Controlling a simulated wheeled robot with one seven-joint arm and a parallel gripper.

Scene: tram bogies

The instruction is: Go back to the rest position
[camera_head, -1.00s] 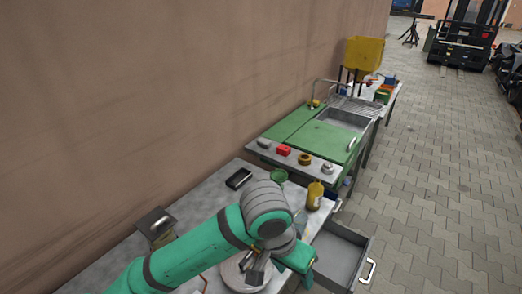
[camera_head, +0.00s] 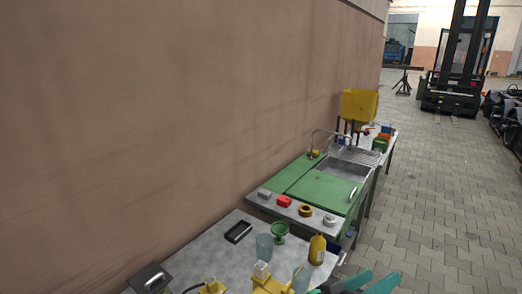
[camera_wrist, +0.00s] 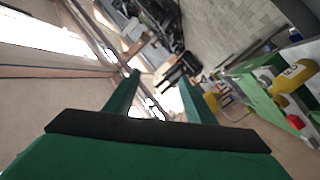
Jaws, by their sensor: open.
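My gripper (camera_wrist: 160,82) is open in the wrist view, with its two green fingers spread apart and nothing between them. The wrist view is tilted and looks across the floor, with the wall at left and the green bench at right.
The worktable (camera_head: 205,252) along the wall holds a black tray (camera_head: 238,232), a glass (camera_head: 263,246), a green cup (camera_head: 279,232), a yellow bottle (camera_head: 317,248) and yellow items (camera_head: 272,284). A green sink bench (camera_head: 318,190) stands beyond. The paved floor (camera_head: 425,210) at right is open; a forklift (camera_head: 455,85) stands far back.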

